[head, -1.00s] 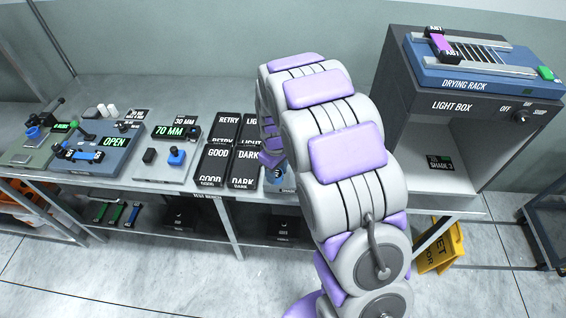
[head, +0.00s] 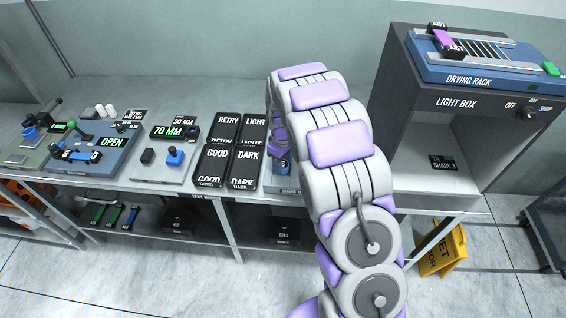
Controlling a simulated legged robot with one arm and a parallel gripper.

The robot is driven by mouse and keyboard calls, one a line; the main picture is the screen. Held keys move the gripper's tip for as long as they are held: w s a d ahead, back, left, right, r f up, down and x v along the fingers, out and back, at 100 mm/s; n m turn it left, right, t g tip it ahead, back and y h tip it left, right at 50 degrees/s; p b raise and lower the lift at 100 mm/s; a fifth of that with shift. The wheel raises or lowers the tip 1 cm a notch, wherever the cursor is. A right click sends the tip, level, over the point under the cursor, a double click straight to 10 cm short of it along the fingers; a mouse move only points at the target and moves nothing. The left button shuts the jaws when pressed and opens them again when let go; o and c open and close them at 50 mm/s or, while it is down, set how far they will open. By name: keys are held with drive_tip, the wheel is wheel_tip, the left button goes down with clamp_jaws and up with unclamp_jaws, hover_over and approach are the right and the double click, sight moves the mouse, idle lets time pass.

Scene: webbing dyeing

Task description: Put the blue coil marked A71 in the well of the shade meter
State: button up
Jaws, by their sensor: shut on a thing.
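My arm rises in front of the bench, and its far end is hidden behind its own links, so my gripper is not visible. The blue coil marked A71 cannot be made out. A bluish device (head: 284,180) shows in part on the bench, just left of my arm. It may be the shade meter, but my arm covers most of it and its well is not visible.
Left of my arm are dark bins (head: 216,165) marked RETRY, LIGHT, GOOD and DARK, a 70 MM gauge (head: 160,172) and a blue device (head: 75,135) reading OPEN. Right stands a light box (head: 395,105) under a drying rack (head: 500,72). A yellow sign (head: 440,252) stands on the floor.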

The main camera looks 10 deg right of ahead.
drive_tip(key=shift+a, duration=0.25)
drive_tip(key=o, duration=0.8)
drive_tip(key=shift+c, duration=0.2)
drive_tip(key=shift+o, duration=1.4)
drive_tip(key=shift+d, duration=0.2)
wheel_tip(320, 180, up, 12)
drive_tip(key=p, duration=0.2)
drive_tip(key=s+r+m, duration=0.2)
drive_tip(key=s+r, duration=0.4)
drive_tip(key=s, duration=0.2)
drive_tip(key=s+r+m+g, duration=0.1)
drive_tip(key=s+m, duration=0.1)
drive_tip(key=s, duration=1.5)
drive_tip(key=s+r+m, duration=0.2)
drive_tip(key=s+m, duration=0.1)
drive_tip(key=s, duration=1.4)
drive_tip(key=shift+r+m+g, duration=0.3)
drive_tip(key=shift+g, duration=0.1)
